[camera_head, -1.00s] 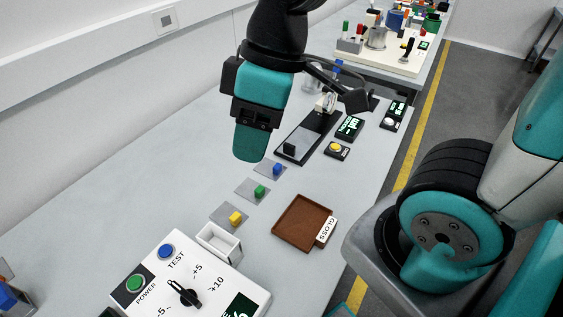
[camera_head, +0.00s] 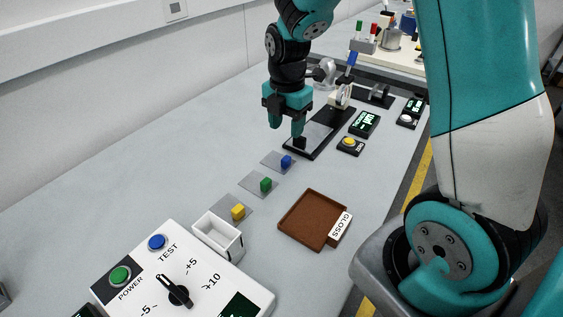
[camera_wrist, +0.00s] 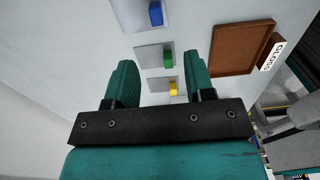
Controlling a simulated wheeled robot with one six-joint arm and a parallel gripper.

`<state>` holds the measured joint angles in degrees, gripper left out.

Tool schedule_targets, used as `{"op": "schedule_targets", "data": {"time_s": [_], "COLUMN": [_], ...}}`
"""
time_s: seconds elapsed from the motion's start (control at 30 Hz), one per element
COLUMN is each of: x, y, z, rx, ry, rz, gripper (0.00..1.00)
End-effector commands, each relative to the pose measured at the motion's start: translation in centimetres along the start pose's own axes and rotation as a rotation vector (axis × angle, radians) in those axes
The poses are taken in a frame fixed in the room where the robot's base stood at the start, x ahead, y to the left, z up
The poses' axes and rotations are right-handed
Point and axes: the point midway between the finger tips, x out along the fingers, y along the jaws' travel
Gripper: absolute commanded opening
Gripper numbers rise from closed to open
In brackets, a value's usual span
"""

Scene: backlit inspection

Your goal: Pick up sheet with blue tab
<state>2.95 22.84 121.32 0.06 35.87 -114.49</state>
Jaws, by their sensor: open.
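The sheet with the blue tab (camera_head: 272,158) is a small thin grey square lying flat on the table, its blue tab (camera_head: 286,162) standing on its right part. In the wrist view the blue tab (camera_wrist: 155,13) is at the top edge, with its sheet (camera_wrist: 139,18) partly cut off. My gripper (camera_head: 286,126) is above the table, a little beyond the blue-tab sheet in the head view. Its teal fingers are apart with nothing held between them, as the wrist view (camera_wrist: 160,78) also shows.
Sheets with a green tab (camera_head: 265,185) and a yellow tab (camera_head: 238,212) lie in line nearer. A white box (camera_head: 217,240), a brown GLOSS tray (camera_head: 309,220) and a control panel (camera_head: 143,275) are also near. A black-based fixture (camera_head: 318,143) stands by my gripper. The table's left side is clear.

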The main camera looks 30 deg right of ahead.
Motion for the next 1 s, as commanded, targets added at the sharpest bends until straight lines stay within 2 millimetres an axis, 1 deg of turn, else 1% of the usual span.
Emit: {"op": "schedule_targets", "data": {"time_s": [0.03,0.1,0.23,0.3,0.47,0.7,0.8,1.0], "x": [1.2,2.7,4.9,5.6,6.5,9.9,10.9,11.3], "y": [-0.1,-0.1,0.0,0.0,0.1,0.4,0.4,0.5], "z": [-0.1,-0.1,0.0,0.0,0.1,0.7,0.7,0.7], "rx": [0.000,0.000,0.000,0.000,0.001,0.001,0.001,0.001], "ry": [0.003,0.003,0.002,0.001,0.001,0.002,0.001,0.000], "rz": [-0.007,-0.005,-0.003,-0.001,-0.001,-0.003,-0.001,0.002], "gripper": [0.49,0.49,0.49,0.49,0.49,0.49,0.49,0.49]}}
